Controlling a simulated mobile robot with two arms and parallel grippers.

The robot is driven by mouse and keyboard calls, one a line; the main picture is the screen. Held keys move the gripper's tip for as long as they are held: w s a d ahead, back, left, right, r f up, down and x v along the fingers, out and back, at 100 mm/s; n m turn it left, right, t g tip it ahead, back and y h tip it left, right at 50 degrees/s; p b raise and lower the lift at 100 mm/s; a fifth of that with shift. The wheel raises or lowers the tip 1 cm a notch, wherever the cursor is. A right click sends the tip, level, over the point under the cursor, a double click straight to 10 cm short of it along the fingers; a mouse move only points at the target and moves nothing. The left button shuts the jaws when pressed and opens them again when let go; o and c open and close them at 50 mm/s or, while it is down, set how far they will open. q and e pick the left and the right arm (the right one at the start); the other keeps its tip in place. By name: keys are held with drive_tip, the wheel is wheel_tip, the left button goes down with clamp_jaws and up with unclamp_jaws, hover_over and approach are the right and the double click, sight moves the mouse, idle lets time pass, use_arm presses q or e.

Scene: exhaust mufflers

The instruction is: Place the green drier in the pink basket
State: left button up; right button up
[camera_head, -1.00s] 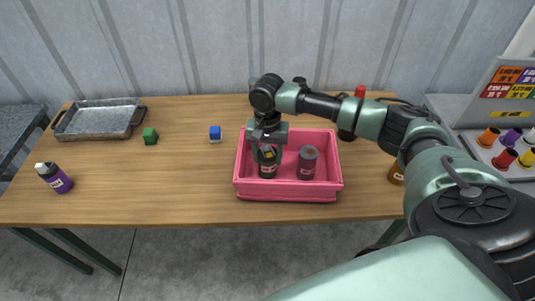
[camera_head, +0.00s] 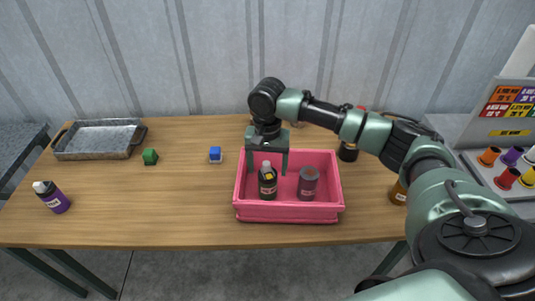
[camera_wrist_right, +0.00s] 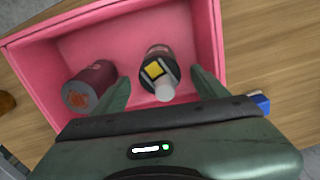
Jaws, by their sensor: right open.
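The pink basket (camera_head: 288,211) stands on the wooden table in the head view; its wall also shows in the right wrist view (camera_wrist_right: 30,62). A dark bottle with a pale cap, likely the green drier (camera_head: 267,184), stands upright inside its left half. It also shows in the right wrist view (camera_wrist_right: 157,60), with a yellow mark on top. A dark reddish-grey can (camera_head: 308,184) stands beside it, apart, at the right. My right gripper (camera_head: 267,163) is open just above the bottle, one finger on each side. My left gripper is out of view.
A dark bottle (camera_head: 348,151) and an amber one (camera_head: 398,193) are right of the basket.

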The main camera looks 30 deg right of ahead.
wheel_tip(320, 180, up, 8)
drive_tip(key=b, duration=0.1)
drive_tip(key=shift+f, duration=0.15)
idle(0.5)
